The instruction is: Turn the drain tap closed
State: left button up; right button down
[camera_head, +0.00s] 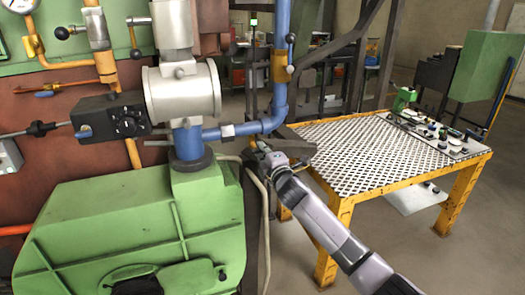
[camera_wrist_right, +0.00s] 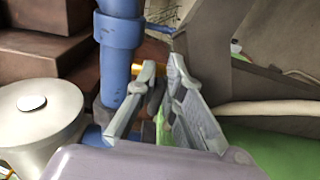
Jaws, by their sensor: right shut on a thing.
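My right gripper (camera_head: 263,147) reaches in from the lower right, its tips beside the lower bend of the blue pipe (camera_head: 281,70). In the right wrist view the gripper (camera_wrist_right: 162,68) has its two fingers on either side of a small dark part, which I take to be the drain tap (camera_wrist_right: 155,97), and is shut on it. The fingers hide most of the tap, so its handle angle cannot be told. The blue pipe (camera_wrist_right: 117,55) stands just left of the fingers there. My left gripper is not in view.
A green housing (camera_head: 130,225) fills the lower left, with a silver cylinder (camera_head: 182,92) above it. A yellow-framed table (camera_head: 385,155) with a perforated top stands right, small parts along its far edge. A green cabinet (camera_head: 488,65) stands behind. Floor shows right of the table.

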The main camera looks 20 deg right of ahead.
jog(key=shift+f, duration=0.1)
jog(key=c, duration=1.7)
grip_release()
jog(key=shift+s, duration=0.1)
jog(key=s, duration=1.2)
jog(key=shift+d, duration=0.25)
jog(key=shift+w, duration=0.1)
